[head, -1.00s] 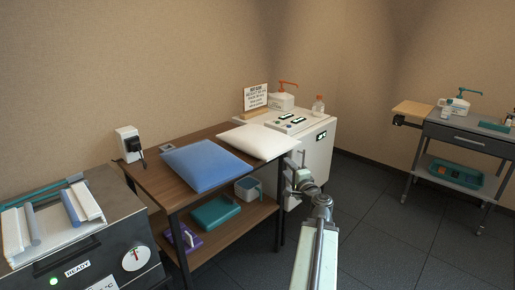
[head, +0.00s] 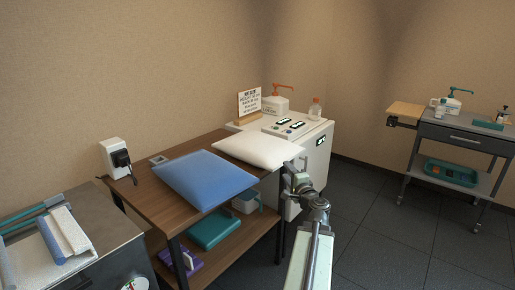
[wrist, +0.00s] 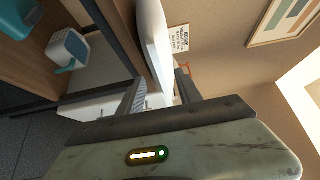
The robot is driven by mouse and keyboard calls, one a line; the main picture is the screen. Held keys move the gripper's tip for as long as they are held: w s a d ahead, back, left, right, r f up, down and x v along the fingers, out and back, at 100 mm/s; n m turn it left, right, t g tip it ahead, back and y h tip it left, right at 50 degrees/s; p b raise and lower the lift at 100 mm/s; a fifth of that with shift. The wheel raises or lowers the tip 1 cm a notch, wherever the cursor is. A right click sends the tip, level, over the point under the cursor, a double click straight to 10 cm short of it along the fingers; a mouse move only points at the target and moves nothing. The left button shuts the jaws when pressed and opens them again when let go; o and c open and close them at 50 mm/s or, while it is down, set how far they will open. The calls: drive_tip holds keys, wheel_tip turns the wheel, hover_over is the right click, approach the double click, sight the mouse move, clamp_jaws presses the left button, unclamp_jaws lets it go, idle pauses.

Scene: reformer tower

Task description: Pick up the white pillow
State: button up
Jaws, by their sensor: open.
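The white pillow (head: 256,149) lies flat at the right end of the wooden table's top (head: 147,197), beside a blue pillow (head: 205,178). My gripper (head: 294,168) is near the white pillow's right front corner, at about table-top height. In the wrist view my gripper (wrist: 160,90) is open, with one finger on each side of the picture of the white pillow (wrist: 154,45). Its edge shows in the gap between the fingers. I cannot tell whether they reach around it or touch it.
A white cabinet (head: 316,150) with a pump bottle (head: 276,104) and a sign (head: 249,102) stands behind the table. The lower shelf holds a teal box (head: 214,229) and a white container (head: 246,200). A grey cart (head: 465,139) stands right. Floor between is clear.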

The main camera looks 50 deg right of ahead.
sight(268, 152)
drive_tip(key=x, duration=0.6)
drive_tip(key=shift+w+d+f, duration=0.1)
drive_tip(key=shift+w+d, duration=0.05)
drive_tip(key=shift+d, duration=0.3)
drive_tip(key=shift+a, duration=0.1)
clamp_jaws()
